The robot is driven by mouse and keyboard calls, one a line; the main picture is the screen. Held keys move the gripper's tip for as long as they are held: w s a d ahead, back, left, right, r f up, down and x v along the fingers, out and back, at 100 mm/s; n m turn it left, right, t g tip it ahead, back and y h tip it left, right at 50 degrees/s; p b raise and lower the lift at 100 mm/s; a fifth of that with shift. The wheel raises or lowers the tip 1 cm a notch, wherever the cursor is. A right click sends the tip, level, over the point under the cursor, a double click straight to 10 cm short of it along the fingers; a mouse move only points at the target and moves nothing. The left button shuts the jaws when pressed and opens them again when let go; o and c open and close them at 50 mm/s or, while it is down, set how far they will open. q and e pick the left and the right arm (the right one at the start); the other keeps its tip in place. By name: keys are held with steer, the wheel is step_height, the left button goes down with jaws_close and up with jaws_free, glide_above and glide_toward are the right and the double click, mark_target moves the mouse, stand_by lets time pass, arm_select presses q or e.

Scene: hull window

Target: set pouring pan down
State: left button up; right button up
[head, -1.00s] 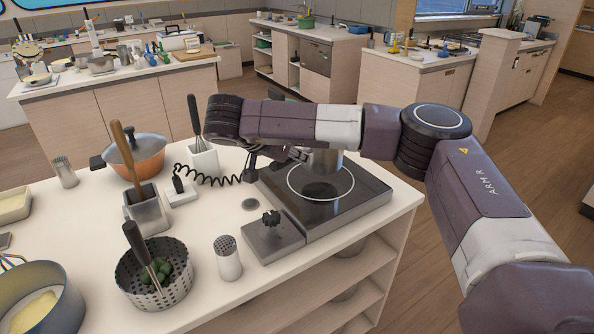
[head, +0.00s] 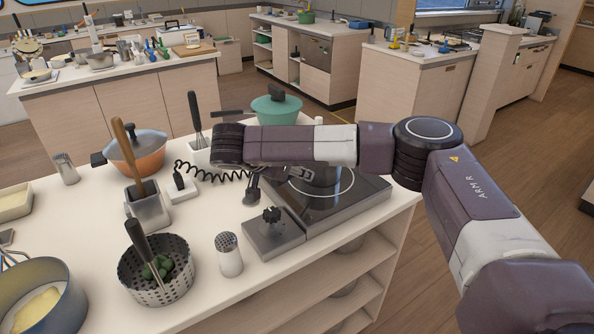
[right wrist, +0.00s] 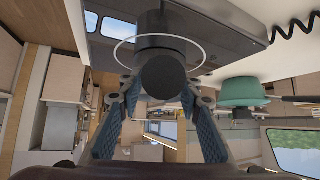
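The pouring pan (head: 324,176) is a dark metal vessel over the ringed black cooktop (head: 357,198), partly hidden behind my right arm in the head view. In the right wrist view the pan's body (right wrist: 160,22) shows inside the white ring, with its round dark handle end (right wrist: 164,76) facing the camera. My right gripper (right wrist: 162,92) has its fingers on both sides of the handle, close against it. In the head view it (head: 280,178) is at the cooktop's left edge. I cannot tell whether the pan's base touches the cooktop. My left gripper is out of view.
A green lidded pot (head: 278,110) stands behind my right arm. An orange lidded pan (head: 140,155), a utensil holder (head: 148,206), a perforated basket (head: 157,277) and a grater-like cylinder (head: 229,256) stand to the left. The cooktop's knob (head: 271,216) is in front.

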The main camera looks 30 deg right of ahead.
steer(key=shift+r, duration=0.25)
steer(key=b+v, duration=0.1)
steer(key=v, duration=0.5)
steer(key=shift+a, duration=0.2)
steer(key=shift+v, duration=2.8)
